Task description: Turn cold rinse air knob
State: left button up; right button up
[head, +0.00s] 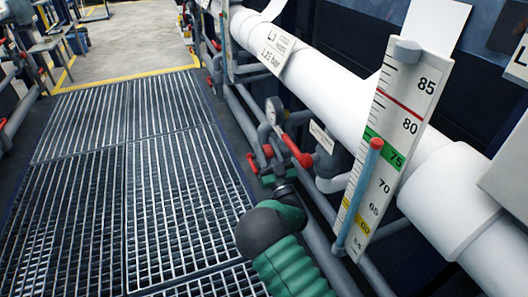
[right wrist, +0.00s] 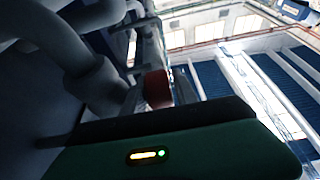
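Several red handles show on the pipework in the head view. A red lever (head: 296,150) slants beside the white pipe, and a smaller red lever (head: 252,163) is to its left. No readable label tells which is the cold rinse air knob. My right gripper (head: 272,178) is just below these handles at the end of my green arm, its fingers small and dark. In the right wrist view a red knob (right wrist: 157,90) is close in front of the gripper, between two greyish finger shapes. I cannot tell whether they touch it. My left gripper is not in view.
A thick white pipe (head: 340,105) runs diagonally behind the handles. A tall gauge (head: 393,130) with a red-topped blue tube stands right of my arm. Metal floor grating (head: 125,170) lies open on the left.

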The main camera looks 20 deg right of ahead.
jog(key=shift+x, duration=0.85)
jog(key=shift+c, duration=0.2)
grip_shut()
jog(key=g+p, duration=0.2)
jog(key=p, duration=0.4)
jog(key=f+g+p, duration=0.1)
jog(key=g+p, duration=0.1)
jog(key=p, duration=0.4)
jog(key=shift+w, duration=0.15)
